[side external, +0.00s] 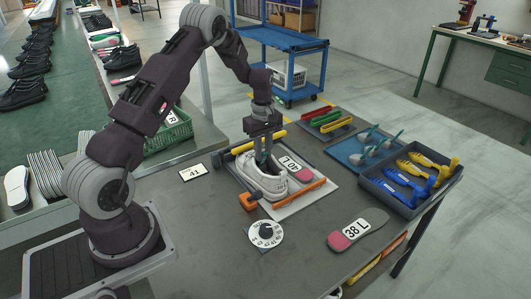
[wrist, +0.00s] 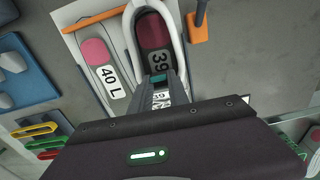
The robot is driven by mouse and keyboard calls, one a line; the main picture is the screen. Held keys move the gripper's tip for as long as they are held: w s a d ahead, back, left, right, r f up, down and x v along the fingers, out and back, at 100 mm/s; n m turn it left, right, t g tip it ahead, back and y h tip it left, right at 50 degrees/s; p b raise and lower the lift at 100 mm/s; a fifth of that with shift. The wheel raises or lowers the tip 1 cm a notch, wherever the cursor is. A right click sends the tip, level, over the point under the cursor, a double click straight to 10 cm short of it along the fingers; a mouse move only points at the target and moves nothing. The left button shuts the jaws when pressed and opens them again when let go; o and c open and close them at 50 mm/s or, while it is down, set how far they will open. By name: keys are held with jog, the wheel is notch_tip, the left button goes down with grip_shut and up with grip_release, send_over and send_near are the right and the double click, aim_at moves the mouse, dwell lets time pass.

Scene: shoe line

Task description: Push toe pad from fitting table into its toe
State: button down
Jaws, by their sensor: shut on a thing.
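A white shoe (side external: 262,184) lies in a fixture on the fitting table (side external: 215,235), and its open top shows in the wrist view (wrist: 181,50). Inside it is an insole labelled 39 (wrist: 155,62) with a dark pink toe area (wrist: 153,29). My gripper (side external: 263,150) points down into the shoe opening, shut on a teal piece (wrist: 158,78). Its lower end is hidden inside the shoe. In the wrist view my fingers (wrist: 160,84) cover part of the insole. A separate insole marked 40 L (side external: 290,163) with a pink toe pad (wrist: 96,51) lies beside the shoe.
A blue tray (side external: 345,153) holds teal-handled tools; a dark tray (side external: 402,203) holds yellow and blue pieces. An insole marked 38 L (side external: 356,230) and a white dial (side external: 265,236) lie in front. A green basket (side external: 170,137) stands behind left.

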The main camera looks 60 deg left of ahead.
jog(key=c, duration=1.2)
grip_release()
jog(key=shift+o, duration=0.2)
jog(key=shift+d+r, duration=0.25)
jog(key=shift+d, duration=0.3)
jog(key=shift+d+r, duration=0.2)
jog(key=shift+d, duration=0.35)
jog(key=shift+r, duration=1.5)
jog(key=shift+r, duration=0.1)
notch_tip(320, 180, up, 7)
